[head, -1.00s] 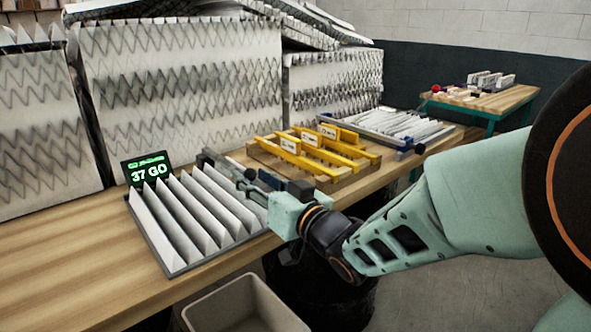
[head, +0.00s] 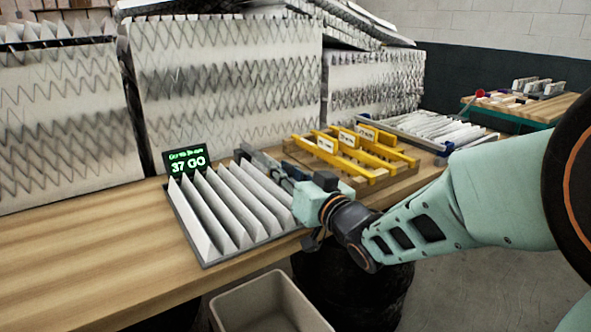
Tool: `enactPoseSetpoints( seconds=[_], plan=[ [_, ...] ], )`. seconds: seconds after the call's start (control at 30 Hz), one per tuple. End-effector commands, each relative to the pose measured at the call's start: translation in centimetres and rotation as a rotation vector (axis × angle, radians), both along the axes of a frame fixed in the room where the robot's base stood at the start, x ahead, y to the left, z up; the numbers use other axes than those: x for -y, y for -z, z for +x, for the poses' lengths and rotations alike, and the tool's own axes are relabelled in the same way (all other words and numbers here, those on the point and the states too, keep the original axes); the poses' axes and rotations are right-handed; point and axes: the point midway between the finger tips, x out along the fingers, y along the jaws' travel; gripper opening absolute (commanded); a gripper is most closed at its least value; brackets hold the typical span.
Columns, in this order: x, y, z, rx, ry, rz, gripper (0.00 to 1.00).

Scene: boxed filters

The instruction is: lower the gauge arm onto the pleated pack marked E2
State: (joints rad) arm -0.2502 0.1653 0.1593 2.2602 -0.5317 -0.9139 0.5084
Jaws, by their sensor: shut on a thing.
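A pleated pack (head: 228,205) with white upright folds lies in a dark shallow tray on the bench. No E2 mark is legible on it. A grey gauge arm (head: 262,163) runs along the pack's back right side. My gripper (head: 287,179) is at the near end of this arm, beside the pack's right edge, and is closed on it. The fingers are small and partly hidden by the wrist. I cannot tell whether the gauge arm touches the pleats.
A wooden rack (head: 375,180) with several yellow tagged bars stands right of my gripper. Beyond it is a blue-edged tray (head: 445,130) of white pleats. Tall filter stacks (head: 232,80) close off the back. A bin (head: 268,303) stands below the bench edge. The bench's left is clear.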

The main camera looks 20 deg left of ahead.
Motion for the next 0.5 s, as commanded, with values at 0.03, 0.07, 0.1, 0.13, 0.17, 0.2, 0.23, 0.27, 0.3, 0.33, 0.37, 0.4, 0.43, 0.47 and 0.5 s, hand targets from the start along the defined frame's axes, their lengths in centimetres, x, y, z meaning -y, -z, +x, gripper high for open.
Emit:
enactPoseSetpoints(
  seconds=[0.03, 0.07, 0.1, 0.13, 0.17, 0.2, 0.23, 0.27, 0.3, 0.33, 0.37, 0.4, 0.43, 0.47, 0.5],
  plan=[
    [0.0, 0.0, -0.1, 0.000, -0.002, 0.000, 0.00],
    [0.0, 0.0, -0.1, 0.001, -0.002, 0.000, 0.00],
    [0.0, 0.0, -0.1, 0.001, -0.002, 0.000, 0.00],
    [-0.1, 0.0, -0.1, 0.001, -0.002, 0.000, 0.00],
    [-0.1, 0.0, -0.1, 0.001, -0.002, 0.000, 0.00],
    [-0.1, 0.0, -0.1, 0.001, -0.002, 0.000, 0.00],
    [-0.1, 0.0, -0.1, 0.001, -0.002, 0.000, 0.00],
    [-0.1, -0.1, -0.1, 0.000, -0.002, -0.001, 0.00],
    [-0.1, -0.3, -0.1, -0.002, -0.002, -0.003, 0.00],
    [-0.1, -0.4, 0.0, -0.004, -0.002, -0.006, 0.00],
    [-0.1, -0.6, 0.0, -0.007, -0.002, -0.009, 0.00],
    [-0.1, -0.9, 0.0, -0.012, -0.002, -0.015, 0.00],
    [-0.1, -1.1, 0.0, -0.016, -0.002, -0.020, 0.00],
    [-0.2, -1.4, 0.0, -0.021, -0.002, -0.026, 0.00],
    [-0.2, -1.6, 0.0, -0.029, -0.002, -0.035, 0.00]
  ],
)
